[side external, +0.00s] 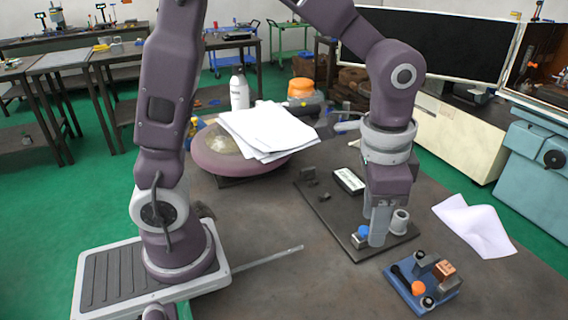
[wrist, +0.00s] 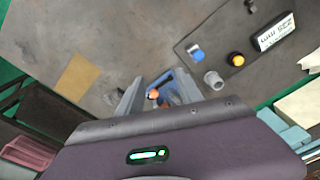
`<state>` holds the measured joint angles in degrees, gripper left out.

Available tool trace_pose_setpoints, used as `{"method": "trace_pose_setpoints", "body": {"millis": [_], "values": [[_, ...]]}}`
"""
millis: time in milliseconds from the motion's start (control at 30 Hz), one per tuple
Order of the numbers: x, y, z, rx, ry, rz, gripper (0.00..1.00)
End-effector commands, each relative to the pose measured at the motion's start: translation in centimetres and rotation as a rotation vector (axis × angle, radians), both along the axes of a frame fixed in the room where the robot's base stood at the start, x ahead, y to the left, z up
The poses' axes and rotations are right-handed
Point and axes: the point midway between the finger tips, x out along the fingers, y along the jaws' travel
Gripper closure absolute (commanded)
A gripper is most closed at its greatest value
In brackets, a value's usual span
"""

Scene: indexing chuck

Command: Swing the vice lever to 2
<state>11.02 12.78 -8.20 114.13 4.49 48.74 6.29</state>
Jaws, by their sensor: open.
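The vice (side external: 440,292) is a small blue-based block at the front right in the side view, with grey and copper-coloured parts on top. Its lever (side external: 403,279) is a dark bar by an orange ball (side external: 418,288). I cannot read any position numbers. My gripper (side external: 379,240) points down, open and empty, left of and behind the vice in that picture. In the wrist view the vice (wrist: 174,86) and its orange ball (wrist: 153,94) show between the two fingers of my gripper (wrist: 158,85). The fingers and palm hide part of the vice. I see no contact with the lever.
A dark board (side external: 330,215) carries a blue button (wrist: 197,55), an orange button (wrist: 236,59), a grey cup (side external: 399,222) and a white label block (side external: 349,181). The cup stands close beside my fingers. White paper (side external: 474,226) lies to the right. Bare table surrounds the vice.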

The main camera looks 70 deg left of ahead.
Motion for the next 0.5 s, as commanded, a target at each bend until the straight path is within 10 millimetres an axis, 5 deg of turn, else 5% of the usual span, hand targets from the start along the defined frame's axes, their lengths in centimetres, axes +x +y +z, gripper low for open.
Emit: {"method": "trace_pose_setpoints", "body": {"millis": [500], "values": [[-8.4, 6.8, 7.5, -0.057, -0.237, 0.282, 0.57]]}}
